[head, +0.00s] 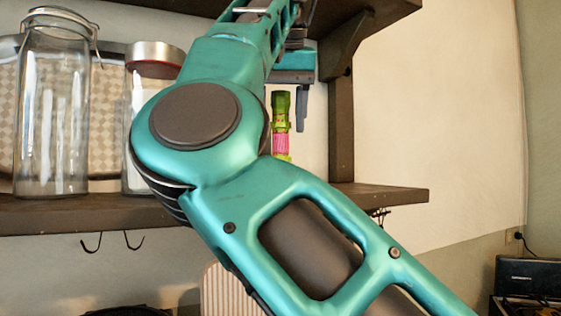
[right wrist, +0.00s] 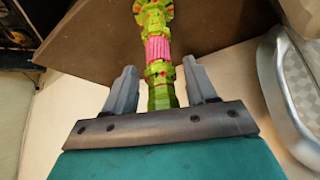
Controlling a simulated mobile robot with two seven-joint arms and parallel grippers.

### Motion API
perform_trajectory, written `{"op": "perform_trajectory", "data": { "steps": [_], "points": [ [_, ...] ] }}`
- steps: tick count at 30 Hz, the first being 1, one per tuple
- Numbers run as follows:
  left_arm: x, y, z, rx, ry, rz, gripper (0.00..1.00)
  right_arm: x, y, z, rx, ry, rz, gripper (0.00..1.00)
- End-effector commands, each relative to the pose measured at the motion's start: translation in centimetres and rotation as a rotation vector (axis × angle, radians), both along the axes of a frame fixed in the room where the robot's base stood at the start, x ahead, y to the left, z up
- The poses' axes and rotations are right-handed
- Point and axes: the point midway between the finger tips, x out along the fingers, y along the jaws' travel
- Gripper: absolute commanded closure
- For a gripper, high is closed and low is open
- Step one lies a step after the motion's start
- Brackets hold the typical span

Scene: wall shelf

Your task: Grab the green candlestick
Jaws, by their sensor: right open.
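The green candlestick (head: 281,128), with a pink middle section, stands upright on the lower wall shelf in the head view, partly hidden by my right arm. It also shows in the right wrist view (right wrist: 158,50), running between the two grey fingers. My right gripper (right wrist: 159,70) is open, with one finger on each side of the candlestick and a gap on both sides. In the head view only part of the right gripper (head: 300,115) shows, with one finger pointing down just right of the candlestick's top. My left gripper is not in view.
A clear clip-top jar (head: 52,120) and a glass jar with a metal lid (head: 155,55) stand left on the lower shelf (head: 70,215). A patterned tray (head: 107,120) leans behind them. A wooden bracket (head: 342,120) rises right of the candlestick. Hooks hang below the shelf.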

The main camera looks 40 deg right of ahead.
Motion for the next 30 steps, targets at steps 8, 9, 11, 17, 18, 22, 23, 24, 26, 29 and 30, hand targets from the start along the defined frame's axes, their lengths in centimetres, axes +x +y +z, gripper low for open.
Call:
{"op": "perform_trajectory", "data": {
  "steps": [8, 9, 11, 17, 18, 22, 23, 24, 26, 29, 30],
  "points": [
    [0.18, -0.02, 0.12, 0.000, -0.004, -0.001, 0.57, 0.61, -0.58, -1.45, -0.001, -0.001, 0.000, 0.44],
    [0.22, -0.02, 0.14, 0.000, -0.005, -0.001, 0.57, 0.61, -0.58, -1.44, -0.001, -0.001, 0.000, 0.44],
    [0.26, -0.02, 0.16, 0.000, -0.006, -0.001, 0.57, 0.61, -0.57, -1.44, -0.001, -0.001, 0.000, 0.44],
    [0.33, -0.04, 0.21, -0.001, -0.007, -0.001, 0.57, 0.60, -0.57, -1.43, -0.001, -0.001, 0.000, 0.57],
    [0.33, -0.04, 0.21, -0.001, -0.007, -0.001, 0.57, 0.60, -0.57, -1.43, -0.001, -0.001, 0.000, 0.61],
    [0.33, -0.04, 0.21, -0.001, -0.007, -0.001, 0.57, 0.60, -0.57, -1.42, -0.001, -0.001, 0.000, 0.73],
    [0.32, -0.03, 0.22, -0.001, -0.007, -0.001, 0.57, 0.59, -0.56, -1.42, -0.001, -0.001, 0.000, 0.76],
    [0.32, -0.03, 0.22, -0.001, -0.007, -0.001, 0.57, 0.59, -0.56, -1.42, -0.001, -0.001, 0.000, 0.80],
    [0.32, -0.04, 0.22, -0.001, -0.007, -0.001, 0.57, 0.59, -0.56, -1.41, -0.001, -0.001, 0.000, 0.86],
    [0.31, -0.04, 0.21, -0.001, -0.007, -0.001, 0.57, 0.59, -0.56, -1.41, -0.001, -0.001, 0.000, 0.95],
    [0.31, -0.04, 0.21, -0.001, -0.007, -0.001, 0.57, 0.59, -0.55, -1.41, -0.001, -0.001, 0.000, 0.99]
  ]
}}
